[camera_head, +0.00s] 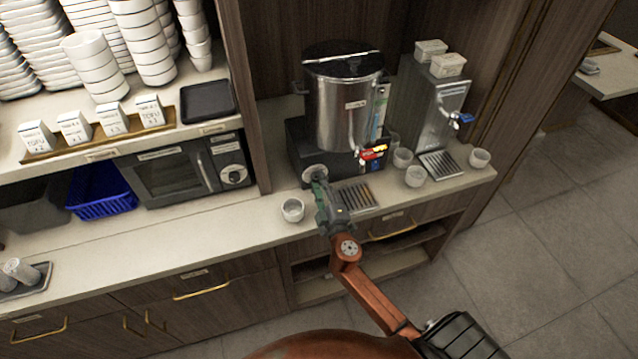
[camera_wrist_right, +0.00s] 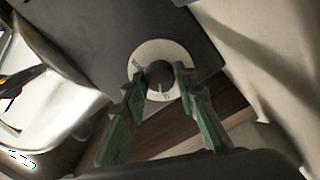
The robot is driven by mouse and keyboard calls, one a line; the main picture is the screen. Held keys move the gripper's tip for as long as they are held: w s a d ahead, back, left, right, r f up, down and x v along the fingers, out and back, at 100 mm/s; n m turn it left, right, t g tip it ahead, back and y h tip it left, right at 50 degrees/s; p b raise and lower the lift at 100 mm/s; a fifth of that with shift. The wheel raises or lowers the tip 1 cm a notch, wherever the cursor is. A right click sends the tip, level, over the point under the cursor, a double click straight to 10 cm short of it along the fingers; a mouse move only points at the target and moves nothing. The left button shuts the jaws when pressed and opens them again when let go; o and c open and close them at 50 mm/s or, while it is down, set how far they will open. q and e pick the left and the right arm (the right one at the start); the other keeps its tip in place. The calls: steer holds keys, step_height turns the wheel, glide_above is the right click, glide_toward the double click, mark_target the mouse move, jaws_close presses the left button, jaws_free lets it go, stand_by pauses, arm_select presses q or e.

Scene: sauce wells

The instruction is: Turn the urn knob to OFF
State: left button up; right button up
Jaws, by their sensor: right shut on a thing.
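The urn (camera_head: 342,100) is a steel cylinder with a black lid, standing on a black base (camera_head: 297,140) on the counter. Its knob shows in the right wrist view as a dark round knob (camera_wrist_right: 159,74) on a pale dial plate (camera_wrist_right: 150,50). In the head view the dial plate (camera_head: 314,172) shows at the base's lower front. My right gripper (camera_head: 319,186) is at the knob, its two green fingers (camera_wrist_right: 163,82) closed on either side of it. The markings on the dial are too small to read. My left gripper is in neither view.
A drip tray (camera_head: 358,197) lies right of my right gripper, and a small cup (camera_head: 292,210) stands left of it. A water dispenser (camera_head: 436,105) with several cups stands farther right. A microwave (camera_head: 180,172) is at left. The front counter at left is mostly clear.

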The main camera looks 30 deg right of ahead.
steer(key=shift+n, duration=0.6)
steer(key=shift+a, duration=0.1)
steer(key=o, duration=1.2)
steer(key=shift+c, duration=0.2)
steer(key=v, duration=1.2)
